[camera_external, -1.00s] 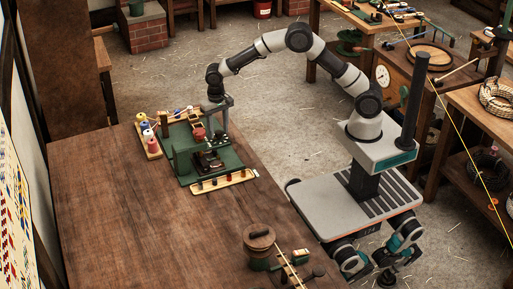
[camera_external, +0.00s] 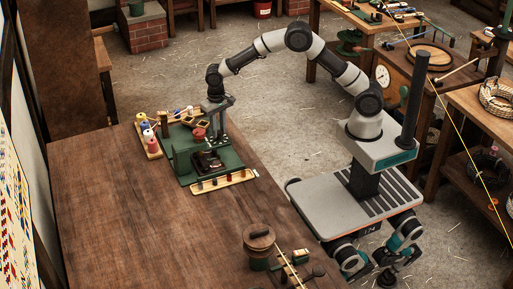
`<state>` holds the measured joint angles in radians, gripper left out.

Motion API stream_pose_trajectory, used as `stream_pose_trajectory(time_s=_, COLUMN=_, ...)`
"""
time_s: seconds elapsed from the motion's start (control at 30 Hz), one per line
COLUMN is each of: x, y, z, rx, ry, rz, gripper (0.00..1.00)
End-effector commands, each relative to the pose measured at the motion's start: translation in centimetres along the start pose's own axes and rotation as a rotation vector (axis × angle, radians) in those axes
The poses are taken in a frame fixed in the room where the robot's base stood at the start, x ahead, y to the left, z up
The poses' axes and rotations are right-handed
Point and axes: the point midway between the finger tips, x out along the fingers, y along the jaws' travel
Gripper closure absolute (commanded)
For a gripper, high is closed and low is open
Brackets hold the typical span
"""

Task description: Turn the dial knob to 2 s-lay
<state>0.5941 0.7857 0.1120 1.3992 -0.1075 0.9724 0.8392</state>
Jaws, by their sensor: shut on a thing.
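A green machine (camera_external: 184,152) stands on the far end of the brown wooden table. A red round part (camera_external: 198,133) shows on its top. My gripper (camera_external: 217,136) reaches down at the right side of the machine, with its fingers low against it. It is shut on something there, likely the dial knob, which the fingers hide. The dial's marks and the knob's setting are too small to read.
A wooden tray with several spools (camera_external: 151,139) lies left of the machine. A narrow wooden tray (camera_external: 222,181) lies along its front. A round-lidded device (camera_external: 259,243) stands at the table's near right edge. The table's middle is clear.

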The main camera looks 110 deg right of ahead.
Motion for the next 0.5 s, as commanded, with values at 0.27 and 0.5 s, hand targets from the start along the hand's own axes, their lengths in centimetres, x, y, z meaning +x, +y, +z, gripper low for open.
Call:
stream_pose_trajectory(time_s=0.27, x=-0.29, y=0.02, z=-0.01, rx=-0.235, ry=0.004, rz=0.001, gripper=0.98)
stream_pose_trajectory(time_s=0.5, x=-0.28, y=0.03, z=-0.04, rx=-0.462, ry=0.008, rz=0.000, gripper=0.98)
